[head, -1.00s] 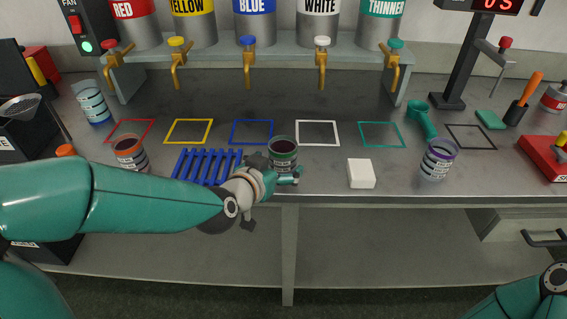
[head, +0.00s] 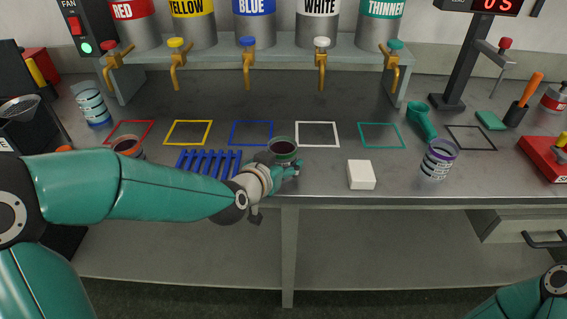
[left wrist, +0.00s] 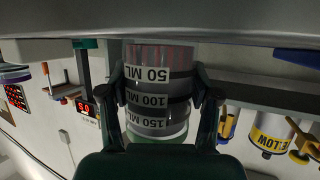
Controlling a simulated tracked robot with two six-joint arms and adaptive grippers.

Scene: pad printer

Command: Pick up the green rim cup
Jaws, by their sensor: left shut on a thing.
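The green rim cup (head: 283,148) stands near the front of the bench, just right of the blue rack, with dark contents. My left gripper (head: 285,171) is shut around its body from the front and hides its lower part. In the left wrist view the cup (left wrist: 158,98) sits between both fingers, its 50, 100 and 150 ML labels upside down and its green rim low in the picture. I cannot tell whether its base touches the bench. My right gripper is out of view.
A purple rim cup (head: 437,161) and a white block (head: 361,174) stand to the right. An orange rim cup (head: 128,147) is partly behind my left arm. The blue rack (head: 208,161) is close on the left. Coloured square outlines lie behind on clear bench.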

